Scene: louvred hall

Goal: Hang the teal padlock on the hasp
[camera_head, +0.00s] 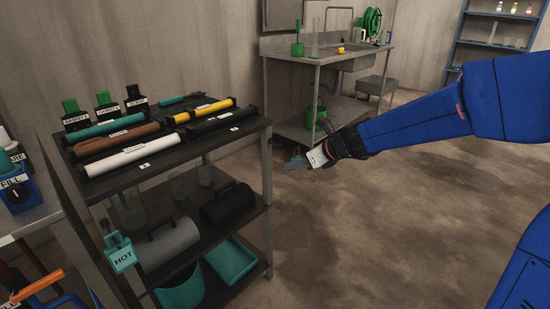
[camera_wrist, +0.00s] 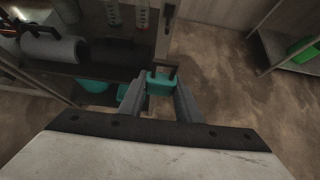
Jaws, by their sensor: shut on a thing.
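My gripper (camera_head: 303,161) is held in the air to the right of the shelf cart, over open floor. In the wrist view its two grey fingers (camera_wrist: 160,92) are shut on the teal padlock (camera_wrist: 159,86). The padlock's dark shackle (camera_wrist: 168,70) points away from my wrist. In the head view the padlock is small and partly hidden by the fingers, so its tilt is unclear. I cannot make out the hasp for certain in either view.
The dark shelf cart (camera_head: 262,126) carries several rolls on top, with grey and black cylinders and teal bins below. A sink bench (camera_head: 290,48) stands behind. The brown floor (camera_head: 400,220) is clear at right.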

